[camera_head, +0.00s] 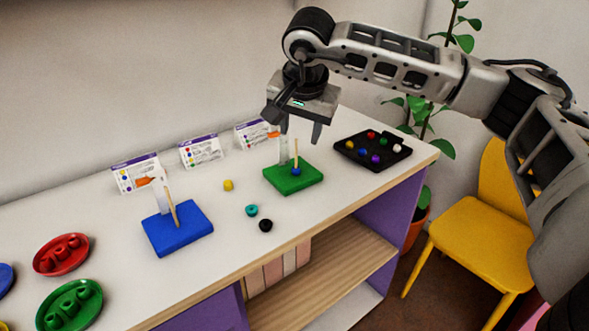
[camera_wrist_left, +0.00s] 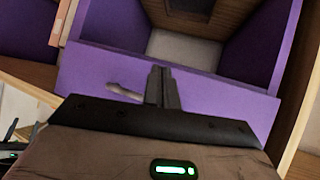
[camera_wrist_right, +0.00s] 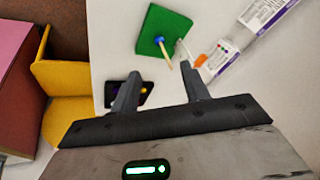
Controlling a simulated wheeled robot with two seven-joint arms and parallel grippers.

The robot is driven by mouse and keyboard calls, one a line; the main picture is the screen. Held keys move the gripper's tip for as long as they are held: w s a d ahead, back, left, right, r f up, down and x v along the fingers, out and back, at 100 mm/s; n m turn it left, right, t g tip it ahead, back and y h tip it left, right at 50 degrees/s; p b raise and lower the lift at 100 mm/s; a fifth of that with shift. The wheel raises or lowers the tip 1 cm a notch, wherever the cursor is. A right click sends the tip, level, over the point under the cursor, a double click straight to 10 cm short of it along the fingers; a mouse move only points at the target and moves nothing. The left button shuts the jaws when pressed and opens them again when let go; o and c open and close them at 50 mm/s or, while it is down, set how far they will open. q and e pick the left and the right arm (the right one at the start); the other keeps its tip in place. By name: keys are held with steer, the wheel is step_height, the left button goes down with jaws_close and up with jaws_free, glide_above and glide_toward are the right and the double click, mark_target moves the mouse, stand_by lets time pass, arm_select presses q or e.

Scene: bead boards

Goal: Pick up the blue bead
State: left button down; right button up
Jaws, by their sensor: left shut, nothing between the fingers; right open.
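A blue bead (camera_head: 362,152) lies in the black tray (camera_head: 376,166) at the right end of the white tabletop, among red, yellow, purple and white beads. Another blue bead (camera_head: 296,171) sits low on the wooden peg of the green board (camera_head: 280,184); it also shows in the right wrist view (camera_wrist_right: 159,40). My right gripper (camera_head: 300,132) is open and empty, above and behind the green board, left of the tray. In the right wrist view its finger partly hides the tray. My left gripper (camera_wrist_left: 164,82) is shut and empty, facing a purple cabinet front.
Loose yellow (camera_head: 228,185), teal (camera_head: 251,210) and black (camera_head: 265,225) beads lie between the green board and a blue board (camera_head: 178,240) with a peg. Cards (camera_head: 201,151) stand along the back. Red (camera_head: 45,265) and green (camera_head: 55,301) dishes are at left. A yellow chair (camera_head: 467,218) stands right.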

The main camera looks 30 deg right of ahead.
glide_above(297, 170)
steer(key=s+a, duration=0.1)
steer(key=s, duration=0.1)
steer(key=f, duration=0.6)
steer(key=shift+a+f, duration=0.2)
steer(key=shift+f, duration=0.15)
steer(key=shift+p+x, duration=0.45)
steer(key=shift+x, duration=2.3)
steer(key=shift+s+d, duration=0.1)
steer(key=shift+c, duration=0.4)
steer(key=shift+f, duration=0.1)
jaws_close()
